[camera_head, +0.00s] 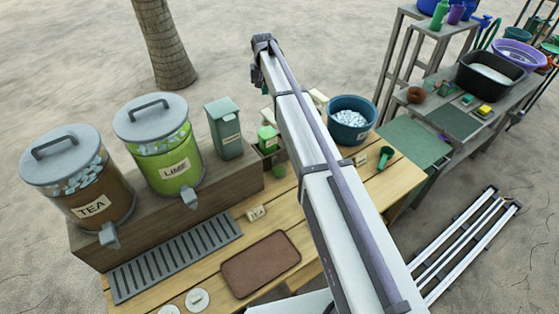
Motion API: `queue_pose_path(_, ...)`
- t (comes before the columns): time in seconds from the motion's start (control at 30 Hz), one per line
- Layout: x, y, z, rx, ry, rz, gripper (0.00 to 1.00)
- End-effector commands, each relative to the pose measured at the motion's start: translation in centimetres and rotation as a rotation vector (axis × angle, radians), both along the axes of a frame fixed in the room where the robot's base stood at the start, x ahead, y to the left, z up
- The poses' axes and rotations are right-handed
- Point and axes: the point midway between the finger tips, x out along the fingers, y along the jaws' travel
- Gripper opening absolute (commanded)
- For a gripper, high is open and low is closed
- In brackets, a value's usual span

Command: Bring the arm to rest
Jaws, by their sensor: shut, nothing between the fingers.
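My white arm runs from the lower right up to the top middle, across the wooden counter (215,262). It is raised over the counter, and its far end is a small dark joint above the sand. My gripper does not show in this view. The arm hides part of the counter and some items behind it.
Tea (88,185) and lime (160,145) dispensers stand on a raised wooden shelf (165,218) at left. A drip grate (175,258), brown tray (261,263) and ice tub (350,120) stand along the counter. A black basin (490,76) sits on a table at right.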

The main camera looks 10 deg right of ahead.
Motion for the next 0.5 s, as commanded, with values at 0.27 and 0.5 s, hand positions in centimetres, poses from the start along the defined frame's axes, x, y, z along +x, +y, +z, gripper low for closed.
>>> queue_pose_path(0.27,0.0,0.0,0.1,0.0,0.0,0.004,0.0)
queue_pose_path(0.5,-13.7,0.0,-1.8,-0.001,0.001,0.104,0.0)
